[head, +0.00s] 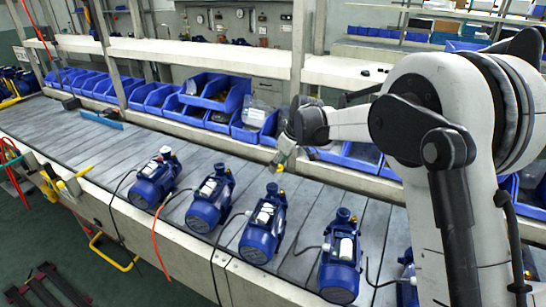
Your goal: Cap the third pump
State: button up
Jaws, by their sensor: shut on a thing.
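Several blue pumps stand in a row on the grey conveyor (80,140). The first from the left is a pump (152,184), followed by the second pump (210,200) and the third pump (262,232). Further right are another pump (340,268) and one (407,290) partly hidden by my arm. My gripper (280,162) is above and behind the third pump, toward the blue bins, and apart from it. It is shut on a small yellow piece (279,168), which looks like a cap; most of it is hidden. Details of the pump ports are too small to tell.
Blue bins (215,95) line the far side of the conveyor under a pale shelf (200,52). Upright posts (302,45) stand behind. Cables, one of them orange (157,235), hang over the near edge. The conveyor's left part is mostly clear.

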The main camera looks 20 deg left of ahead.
aim_at(271, 185)
jog(key=shift+s+a+r, duration=0.1)
jog(key=shift+s+a, duration=0.2)
jog(key=shift+a, duration=0.3)
jog(key=shift+s+a, duration=0.1)
jog(key=shift+a, duration=0.1)
jog(key=shift+f+b, duration=0.75)
jog(key=shift+f, duration=1.8)
jog(key=shift+f+b, duration=0.7)
jog(key=shift+f, duration=0.1)
jog(key=shift+d+b, duration=0.1)
jog(key=shift+b, duration=0.35)
jog(key=shift+f+b, duration=0.45)
jog(key=shift+b, duration=0.05)
jog(key=o, duration=0.8)
jog(key=shift+r, duration=0.1)
